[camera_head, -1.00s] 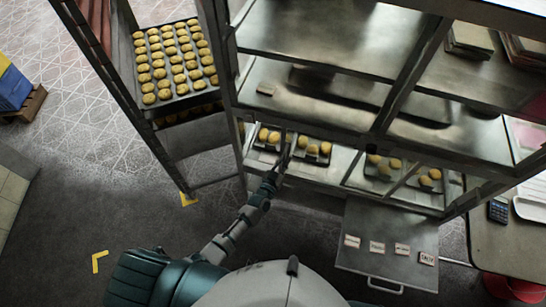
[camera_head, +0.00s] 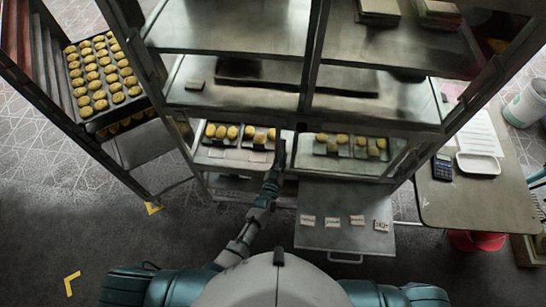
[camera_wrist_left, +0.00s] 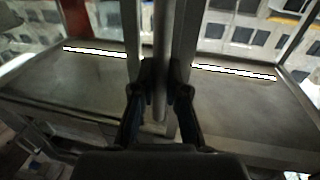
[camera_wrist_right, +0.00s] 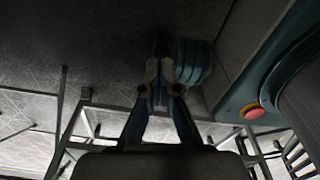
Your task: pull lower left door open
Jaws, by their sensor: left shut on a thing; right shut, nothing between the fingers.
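The display cabinet (camera_head: 308,95) stands ahead. Its lower left compartment holds a tray of buns (camera_head: 220,135) and another tray (camera_head: 258,137). My left gripper (camera_head: 280,150) is at the right end of that compartment, by the middle of the cabinet front. In the left wrist view it (camera_wrist_left: 162,90) is shut on an upright metal bar (camera_wrist_left: 161,45), which looks like a door handle. I cannot make out the door's outline in the head view. My right gripper (camera_wrist_right: 160,88) is shut and empty over dark floor in the right wrist view; the head view does not show it.
A grey panel with labels (camera_head: 347,216) and a front handle sticks out low, right of my left arm. A rack of buns (camera_head: 102,75) stands at left. A table with a calculator (camera_head: 442,167) stands at right. Floor at left front is clear.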

